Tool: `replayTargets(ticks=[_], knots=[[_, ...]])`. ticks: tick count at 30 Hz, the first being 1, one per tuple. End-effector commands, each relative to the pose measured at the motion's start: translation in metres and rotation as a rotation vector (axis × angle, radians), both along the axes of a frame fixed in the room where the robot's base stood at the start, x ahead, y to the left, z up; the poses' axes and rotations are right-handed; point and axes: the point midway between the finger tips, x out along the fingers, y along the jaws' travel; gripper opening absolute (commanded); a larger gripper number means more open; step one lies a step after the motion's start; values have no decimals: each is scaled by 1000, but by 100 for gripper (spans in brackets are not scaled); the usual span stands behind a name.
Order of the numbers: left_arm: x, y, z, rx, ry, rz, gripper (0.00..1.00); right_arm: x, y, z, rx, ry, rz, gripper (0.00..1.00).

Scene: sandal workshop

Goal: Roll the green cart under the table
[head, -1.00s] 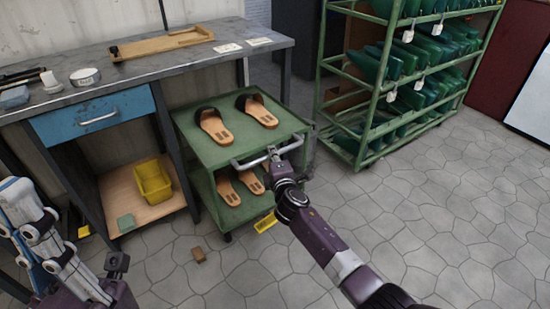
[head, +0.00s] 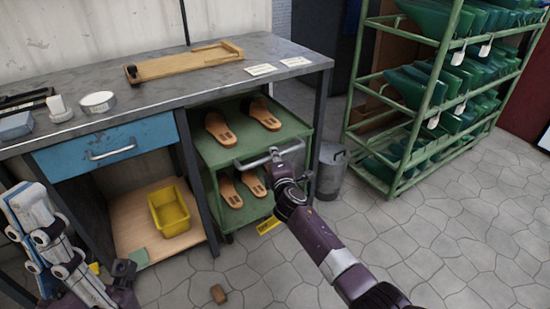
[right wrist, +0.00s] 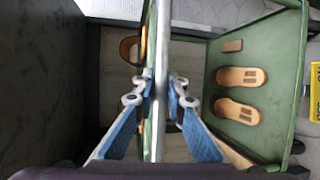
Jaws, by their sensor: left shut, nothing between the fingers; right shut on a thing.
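The green cart (head: 232,153) stands mostly under the grey table (head: 212,75), with its front end and handle sticking out. Sandals lie on its upper shelf and its lower shelf. My right gripper (head: 275,155) is shut on the cart's handle (head: 254,161); the right wrist view shows the handle bar (right wrist: 161,70) between the fingers (right wrist: 158,98) and the green cart (right wrist: 260,75) beyond. My left gripper (head: 122,270) is shut and empty, low at the left in front of the table. The back of the cart is hidden by the tabletop.
A blue drawer (head: 105,145) and a shelf with a yellow bin (head: 170,210) are left of the cart. A metal bin (head: 331,172) stands to its right, near a green rack (head: 392,165).

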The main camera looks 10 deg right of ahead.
Motion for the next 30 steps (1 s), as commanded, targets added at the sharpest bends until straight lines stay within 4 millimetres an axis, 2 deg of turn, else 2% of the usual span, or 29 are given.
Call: replayTargets(ticks=[12,13,18,30], knots=[[0,0,-1,-1,4,-1,0,0,0,-1,0,1,0,0],[0,0,-1,-2,5,1,0,0,0,-1,0,2,0,14],[0,0,-1,-2,5,1,0,0,0,-1,0,2,0,30],[0,1,0,-3,0,3,0,-6,0,0,0,1,-1,30]])
